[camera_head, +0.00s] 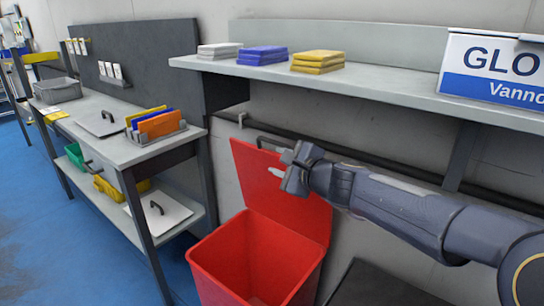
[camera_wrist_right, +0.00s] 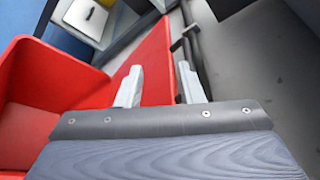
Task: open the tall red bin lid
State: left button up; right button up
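The tall red bin (camera_head: 255,262) stands on the floor at the lower middle of the head view, its top open. Its red lid (camera_head: 292,212) is raised and tilted up near the wall. A dark handle (camera_head: 272,141) shows behind the lid's top edge. My right gripper (camera_head: 281,166) is at the lid's upper part. In the right wrist view, the fingers of my right gripper (camera_wrist_right: 158,82) are apart, one over the lid's red inner face (camera_wrist_right: 155,60) and one past its edge. I cannot tell whether they touch it. My left gripper is not in view.
A grey shelf (camera_head: 390,92) with stacked packets and a glove box (camera_head: 497,68) runs above the bin. A workbench (camera_head: 95,128) with folders and clipboards stands at the left. A dark low object (camera_head: 380,287) is right of the bin. Blue floor lies at lower left.

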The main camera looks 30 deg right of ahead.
jog(key=shift+s, duration=0.4)
jog(key=s+a+f+n+g+y, duration=0.4)
jog(key=s+a+n+y, duration=0.1)
jog(key=s+a+n, duration=0.7)
jog(key=s+a+f+n+g+h+p, duration=0.15)
jog(key=s+f+n+g, duration=0.45)
jog(key=s+f+n, duration=0.7)
notch_tip(320, 180, up, 26)
jog(key=s+m+p, duration=0.2)
jog(key=p, duration=2.2)
jog(key=shift+f+m+h, duration=0.2)
jog(key=shift+m+h, duration=0.1)
jog(key=shift+h, duration=0.05)
